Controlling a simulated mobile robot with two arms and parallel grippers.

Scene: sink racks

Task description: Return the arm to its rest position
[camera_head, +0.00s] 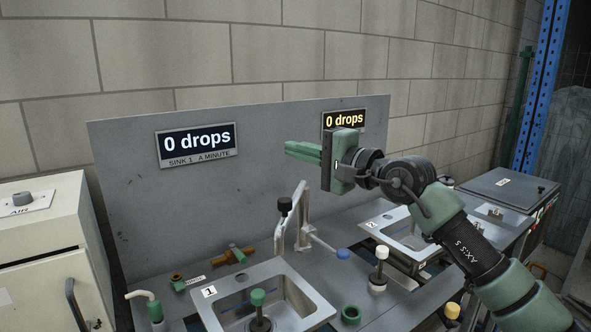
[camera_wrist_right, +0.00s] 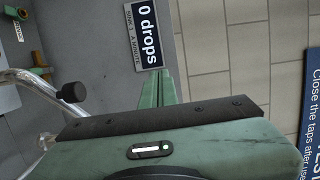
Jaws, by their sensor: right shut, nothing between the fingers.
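My right gripper (camera_head: 290,149) is raised in front of the grey back panel (camera_head: 270,125), above the sinks, with its fingers pointing left. Its two green fingers are together and nothing is between them. In the right wrist view the closed fingers (camera_wrist_right: 153,87) point toward the panel, below the "0 drops" display (camera_wrist_right: 147,30). My right arm reaches in from the lower right of the head view. My left gripper does not show in either view.
Sink 1 (camera_head: 208,311) and sink 2 (camera_head: 375,228) are set in the counter. A tall tap (camera_head: 301,215) with a black knob stands between them, below my gripper. A white cabinet (camera_head: 40,230) stands at left, a blue post (camera_head: 541,85) at right. Space above the sinks is open.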

